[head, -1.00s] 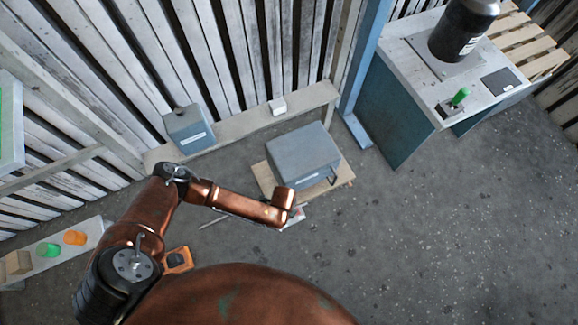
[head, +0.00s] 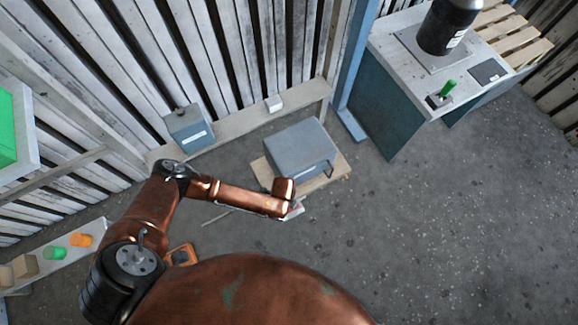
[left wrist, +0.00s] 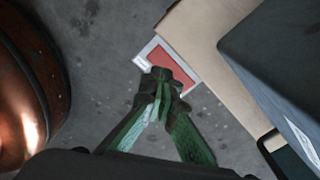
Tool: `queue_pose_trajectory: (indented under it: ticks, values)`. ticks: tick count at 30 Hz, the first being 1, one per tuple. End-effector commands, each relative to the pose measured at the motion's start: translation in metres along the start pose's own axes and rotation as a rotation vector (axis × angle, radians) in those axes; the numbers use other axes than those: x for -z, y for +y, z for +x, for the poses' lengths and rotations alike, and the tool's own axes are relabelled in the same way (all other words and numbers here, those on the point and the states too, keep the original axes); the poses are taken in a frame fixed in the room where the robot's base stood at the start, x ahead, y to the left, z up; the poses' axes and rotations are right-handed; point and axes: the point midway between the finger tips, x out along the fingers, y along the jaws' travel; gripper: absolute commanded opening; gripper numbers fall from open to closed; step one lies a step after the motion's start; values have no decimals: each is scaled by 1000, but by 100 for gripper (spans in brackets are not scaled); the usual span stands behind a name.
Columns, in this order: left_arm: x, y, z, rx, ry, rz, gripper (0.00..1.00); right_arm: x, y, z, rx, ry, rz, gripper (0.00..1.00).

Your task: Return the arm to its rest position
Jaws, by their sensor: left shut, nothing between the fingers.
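My left arm (head: 240,195) comes in from the left in the head view, copper-coloured and bent at the elbow. Its forearm reaches right and ends in front of the grey box on the pallet; the gripper is mostly hidden behind the wrist there. In the left wrist view my left gripper (left wrist: 163,88) is shut and empty, its green fingers meeting above the floor. A red and white card (left wrist: 172,66) lies just beyond the fingertips, beside the pallet board. My right gripper shows in no view.
A grey-blue box (head: 300,147) sits on a wooden pallet (head: 338,172) close to the forearm. A smaller box (head: 188,128) stands on the wall ledge. A workbench (head: 385,95) with a dark canister (head: 446,28) is at right. A shelf (head: 68,262) with coloured cups is at left. Floor at right is clear.

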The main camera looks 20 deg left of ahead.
Motion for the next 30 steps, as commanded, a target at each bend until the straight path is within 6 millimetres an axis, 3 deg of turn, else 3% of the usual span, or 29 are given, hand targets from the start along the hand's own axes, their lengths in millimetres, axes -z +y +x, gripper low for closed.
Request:
queue_pose_trajectory:
  ticks: [6, 23, 26, 30]
  values:
    - [0, 0, -4, 0, 0, 0, 0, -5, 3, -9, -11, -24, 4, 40]
    - [1, 1, -4, -1, 2, -1, 0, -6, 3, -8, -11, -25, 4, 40]
    - [14, 13, -2, -11, 27, -11, 0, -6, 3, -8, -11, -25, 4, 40]
    - [66, 55, -4, -41, 129, -69, 0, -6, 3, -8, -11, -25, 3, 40]
